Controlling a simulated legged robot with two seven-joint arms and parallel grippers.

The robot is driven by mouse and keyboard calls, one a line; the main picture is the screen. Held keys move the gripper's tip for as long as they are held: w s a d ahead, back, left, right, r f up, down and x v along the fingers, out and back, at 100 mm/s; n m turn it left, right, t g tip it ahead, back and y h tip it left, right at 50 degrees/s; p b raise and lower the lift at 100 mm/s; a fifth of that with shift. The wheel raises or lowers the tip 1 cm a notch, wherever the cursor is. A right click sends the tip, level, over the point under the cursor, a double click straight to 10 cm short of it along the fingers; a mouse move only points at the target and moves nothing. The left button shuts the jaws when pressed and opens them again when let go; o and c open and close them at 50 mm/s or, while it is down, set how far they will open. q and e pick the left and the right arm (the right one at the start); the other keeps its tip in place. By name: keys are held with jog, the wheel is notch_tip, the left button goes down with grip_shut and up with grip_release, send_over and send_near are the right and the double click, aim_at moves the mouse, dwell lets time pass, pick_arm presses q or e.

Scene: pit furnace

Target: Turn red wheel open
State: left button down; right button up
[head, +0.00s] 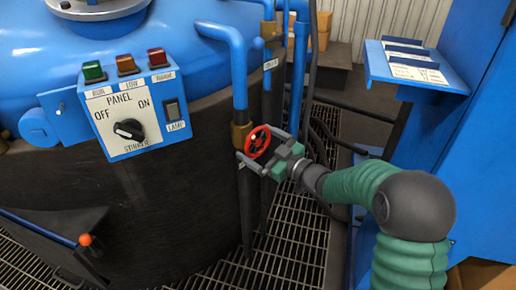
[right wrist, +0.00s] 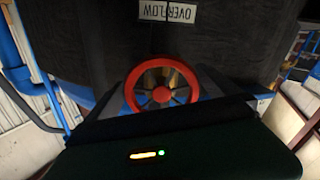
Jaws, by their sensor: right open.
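The red wheel (head: 257,142) is a small spoked handwheel on the valve at the foot of a blue pipe, in the middle of the head view. In the right wrist view the red wheel (right wrist: 162,64) faces the camera, with its hub and spokes showing. My right gripper (head: 261,146) comes in from the right, with its open fingers on either side of the wheel. Whether the fingers touch the rim cannot be told. The lower part of the wheel is close to the dark gripper body in the wrist view. My left gripper is not in view.
A blue tank with a dark lower wall fills the left. Its control panel (head: 128,112) has a black knob and three coloured lamps. A blue pipe (head: 240,75) stands behind the wheel. A blue shelf (head: 415,68) is at right. Metal grating (head: 290,240) lies below.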

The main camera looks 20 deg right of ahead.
jog(key=shift+w, duration=0.1)
jog(key=c, duration=1.1)
